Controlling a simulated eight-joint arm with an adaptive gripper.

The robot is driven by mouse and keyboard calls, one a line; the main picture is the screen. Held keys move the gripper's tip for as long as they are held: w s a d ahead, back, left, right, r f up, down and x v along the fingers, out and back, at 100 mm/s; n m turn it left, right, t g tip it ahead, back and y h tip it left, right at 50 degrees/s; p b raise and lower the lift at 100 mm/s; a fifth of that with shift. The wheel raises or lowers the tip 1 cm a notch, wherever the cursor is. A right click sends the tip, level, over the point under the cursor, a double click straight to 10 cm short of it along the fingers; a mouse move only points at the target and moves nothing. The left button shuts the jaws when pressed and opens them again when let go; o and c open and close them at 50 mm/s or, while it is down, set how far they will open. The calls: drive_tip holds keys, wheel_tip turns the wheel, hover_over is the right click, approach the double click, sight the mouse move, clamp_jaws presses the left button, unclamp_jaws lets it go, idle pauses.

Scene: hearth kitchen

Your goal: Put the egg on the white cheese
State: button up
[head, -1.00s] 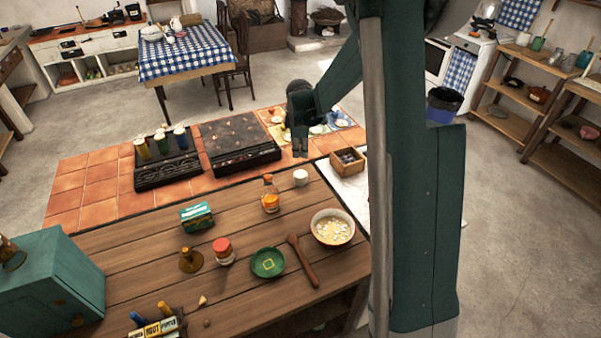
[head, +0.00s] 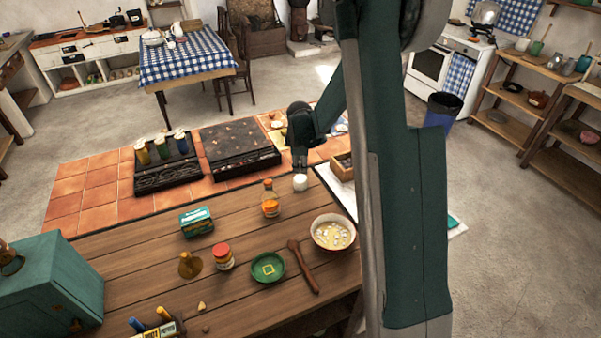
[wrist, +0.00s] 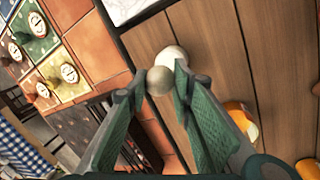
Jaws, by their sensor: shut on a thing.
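My gripper (head: 300,165) points down at the far edge of the wooden counter, just above the white cheese (head: 300,183). In the wrist view, my gripper (wrist: 159,88) is shut on the egg (wrist: 159,81), a small beige ball between the fingertips. The white cheese (wrist: 173,55) shows as a pale round piece just beyond the egg, partly covered by it and a finger. I cannot tell whether egg and cheese touch. The egg is not discernible in the head view.
An orange-capped bottle (head: 270,199) stands close in front of the cheese, to its left. A bowl (head: 333,241), wooden spoon (head: 303,266), green dish (head: 267,267), red-lidded jar (head: 223,257) and green box (head: 196,221) stand nearer. A wooden box (head: 343,162) is at the right.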

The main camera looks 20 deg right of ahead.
drive_tip(key=shift+f, duration=0.2)
drive_tip(key=shift+f, duration=1.8)
drive_tip(key=shift+f, duration=0.2)
drive_tip(key=o, duration=0.6)
drive_tip(key=shift+o, duration=0.2)
drive_tip(key=shift+r, duration=0.15)
drive_tip(key=v, duration=1.2)
drive_tip(key=shift+s, duration=0.1)
drive_tip(key=shift+r, duration=0.1)
